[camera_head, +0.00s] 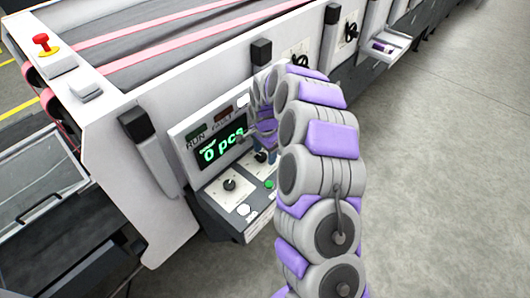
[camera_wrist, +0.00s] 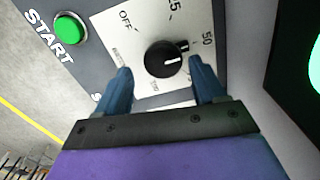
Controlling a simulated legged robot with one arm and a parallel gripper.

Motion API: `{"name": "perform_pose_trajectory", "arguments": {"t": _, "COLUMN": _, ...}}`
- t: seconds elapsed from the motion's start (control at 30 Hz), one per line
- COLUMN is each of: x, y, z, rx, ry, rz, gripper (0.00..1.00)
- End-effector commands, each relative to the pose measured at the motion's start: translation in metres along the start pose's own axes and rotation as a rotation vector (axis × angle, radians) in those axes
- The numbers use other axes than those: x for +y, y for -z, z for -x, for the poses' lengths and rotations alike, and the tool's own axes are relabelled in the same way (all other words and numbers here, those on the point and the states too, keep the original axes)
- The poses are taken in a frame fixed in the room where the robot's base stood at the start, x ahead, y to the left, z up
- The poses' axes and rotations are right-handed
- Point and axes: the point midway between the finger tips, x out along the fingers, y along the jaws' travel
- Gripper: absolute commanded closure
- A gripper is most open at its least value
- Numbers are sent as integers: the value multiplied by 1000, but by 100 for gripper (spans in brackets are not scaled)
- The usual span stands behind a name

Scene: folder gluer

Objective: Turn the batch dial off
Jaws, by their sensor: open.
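The batch dial (camera_wrist: 167,58) is a black round knob on a white plate marked OFF, 25 and 50 in the wrist view. Its white pointer mark lies toward the 50 side, away from OFF. My gripper (camera_wrist: 160,70) is open, with one blue finger on each side of the knob's near edge; I cannot tell whether they touch it. In the head view my gripper (camera_head: 264,143) is over the right part of the control panel and largely hides this dial.
A green START button (camera_wrist: 68,30) is beside the dial plate. In the head view, a display (camera_head: 222,152) reads "0 pcs", another dial (camera_head: 229,184) is left of my gripper, and a white button (camera_head: 243,210) is at the panel's front. Open floor (camera_head: 440,190) lies right.

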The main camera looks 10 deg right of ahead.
Motion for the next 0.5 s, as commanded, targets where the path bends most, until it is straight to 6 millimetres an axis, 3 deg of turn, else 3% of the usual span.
{"name": "perform_pose_trajectory", "arguments": {"t": 0.3, "x": 0, "y": 0, "z": -3, "rx": 1, "ry": 0, "rz": 1, "gripper": 30}}
{"name": "perform_pose_trajectory", "arguments": {"t": 0.5, "x": 2, "y": 5, "z": -3, "rx": -4, "ry": 3, "rz": 1, "gripper": 49}}
